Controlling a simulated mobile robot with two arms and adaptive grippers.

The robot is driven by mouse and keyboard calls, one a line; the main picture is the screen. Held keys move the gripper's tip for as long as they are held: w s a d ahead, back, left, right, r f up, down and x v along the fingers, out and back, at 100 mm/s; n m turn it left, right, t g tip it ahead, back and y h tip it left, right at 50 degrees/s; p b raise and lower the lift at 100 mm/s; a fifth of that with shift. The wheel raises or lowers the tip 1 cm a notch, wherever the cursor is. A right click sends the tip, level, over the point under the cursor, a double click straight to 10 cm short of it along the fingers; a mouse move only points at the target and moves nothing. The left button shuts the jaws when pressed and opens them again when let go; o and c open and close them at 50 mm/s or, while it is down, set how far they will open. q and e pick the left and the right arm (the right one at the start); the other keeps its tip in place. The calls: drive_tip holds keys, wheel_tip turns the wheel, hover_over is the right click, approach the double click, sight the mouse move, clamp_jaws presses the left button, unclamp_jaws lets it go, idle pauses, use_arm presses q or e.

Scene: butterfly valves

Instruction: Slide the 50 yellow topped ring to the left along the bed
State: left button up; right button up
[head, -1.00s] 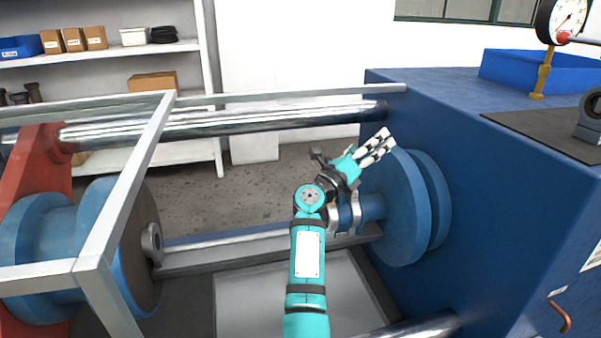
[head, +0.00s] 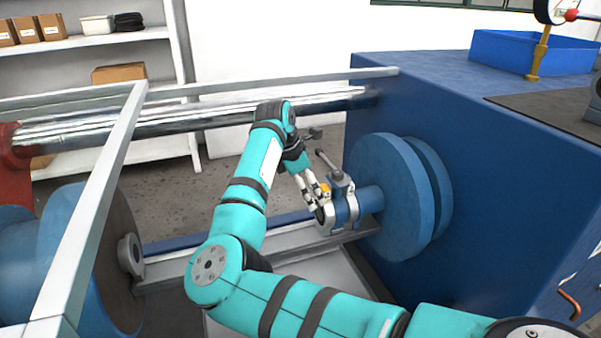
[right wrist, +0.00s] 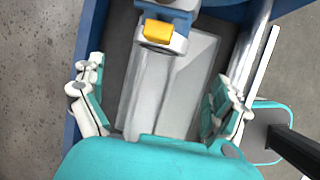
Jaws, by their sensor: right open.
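The yellow-topped ring (head: 324,189) sits at the left end of the blue shaft stub, above the grey bed (head: 190,267). My right gripper (head: 309,194) is at the ring's left side in the head view, partly hiding it. In the right wrist view the ring's yellow top (right wrist: 158,30) and pale rim are at the top centre, over the bed (right wrist: 160,85). There my right gripper's fingers (right wrist: 157,102) are spread wide, with the ring beyond the gap between them. No grip on the ring shows. My left gripper is not in view.
A grey clamp with a handle (head: 334,168) is beside the ring, near the large blue disc (head: 385,195). A blue flange with a hub (head: 125,255) faces it at left. A pale frame bar (head: 100,190) crosses the left side. A polished bar (head: 200,120) runs behind.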

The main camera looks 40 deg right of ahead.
hover_over(322, 218)
drive_tip(key=a, duration=0.2)
drive_tip(key=f, duration=0.9)
drive_tip(key=shift+s+f, duration=0.15)
drive_tip(key=shift+s, duration=0.1)
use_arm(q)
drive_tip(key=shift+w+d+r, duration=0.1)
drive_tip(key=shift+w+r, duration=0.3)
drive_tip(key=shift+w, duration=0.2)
use_arm(e)
drive_tip(key=shift+d+f, duration=0.1)
drive_tip(key=shift+f, duration=0.25)
drive_tip(key=c, duration=1.3)
drive_tip(key=o, duration=0.8)
drive_tip(key=c, duration=1)
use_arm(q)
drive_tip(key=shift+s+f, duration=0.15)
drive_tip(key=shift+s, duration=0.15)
use_arm(e)
drive_tip(key=shift+o, duration=0.2)
drive_tip(key=shift+a, duration=0.2)
